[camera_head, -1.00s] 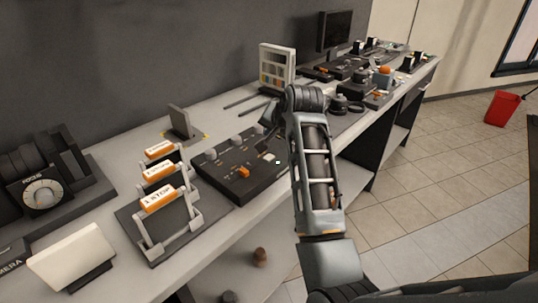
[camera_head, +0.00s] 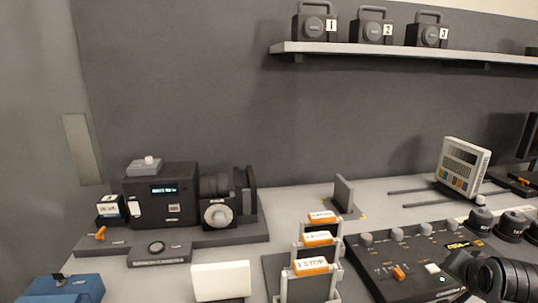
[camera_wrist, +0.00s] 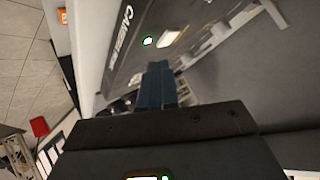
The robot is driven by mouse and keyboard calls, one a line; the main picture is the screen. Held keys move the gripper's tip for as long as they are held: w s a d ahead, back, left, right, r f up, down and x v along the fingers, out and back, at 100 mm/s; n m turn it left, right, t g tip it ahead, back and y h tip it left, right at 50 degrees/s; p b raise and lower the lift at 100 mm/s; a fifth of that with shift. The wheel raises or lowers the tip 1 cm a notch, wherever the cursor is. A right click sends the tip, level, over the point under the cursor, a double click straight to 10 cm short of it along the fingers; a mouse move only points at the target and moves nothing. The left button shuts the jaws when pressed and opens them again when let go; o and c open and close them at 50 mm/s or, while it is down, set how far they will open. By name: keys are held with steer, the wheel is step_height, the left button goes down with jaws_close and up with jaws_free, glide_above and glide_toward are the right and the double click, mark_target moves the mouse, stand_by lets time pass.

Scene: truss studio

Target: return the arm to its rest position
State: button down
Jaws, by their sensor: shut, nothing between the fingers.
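My gripper (camera_wrist: 157,75) shows in the wrist view as two dark blue fingers side by side, shut with nothing between them. Beyond the fingers is a dark panel (camera_wrist: 122,50) with white lettering and a small green light. In the head view a dark, rounded part of my arm (camera_head: 505,278) shows at the lower right corner, in front of the control panel (camera_head: 425,262). The fingers themselves cannot be made out in the head view.
The grey bench (camera_head: 285,207) holds a camera unit (camera_head: 165,200), a blank white card (camera_head: 221,281), orange-labelled lever frames (camera_head: 311,267) and an upright panel (camera_head: 464,167). A wall shelf (camera_head: 400,53) carries three numbered cases. A red bin (camera_wrist: 40,127) stands on the floor.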

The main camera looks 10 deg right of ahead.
steer(key=s+a+f+n+t, duration=0.1)
steer(key=s+a+f+n, duration=0.2)
steer(key=s, duration=0.4)
steer(key=s+a+f+n+t+y, duration=0.1)
steer(key=s+a+f+n+t, duration=0.15)
steer(key=s+a, duration=0.4)
steer(key=s+a+f+n, duration=0.1)
steer(key=s+a+n, duration=0.2)
steer(key=s, duration=0.5)
steer(key=s+a+r+n+y, duration=0.1)
steer(key=s+a+r, duration=0.2)
steer(key=s, duration=0.3)
steer(key=s+a+r+n+t+y, duration=0.1)
steer(key=s+a+r, duration=0.2)
steer(key=s+a, duration=0.2)
steer(key=s+a+r+n+t+y, duration=0.1)
steer(key=s+a+r, duration=0.2)
steer(key=s, duration=0.5)
steer(key=shift+s+a+r+y, duration=0.15)
steer(key=shift+a+r+y, duration=0.25)
steer(key=shift+a, duration=0.35)
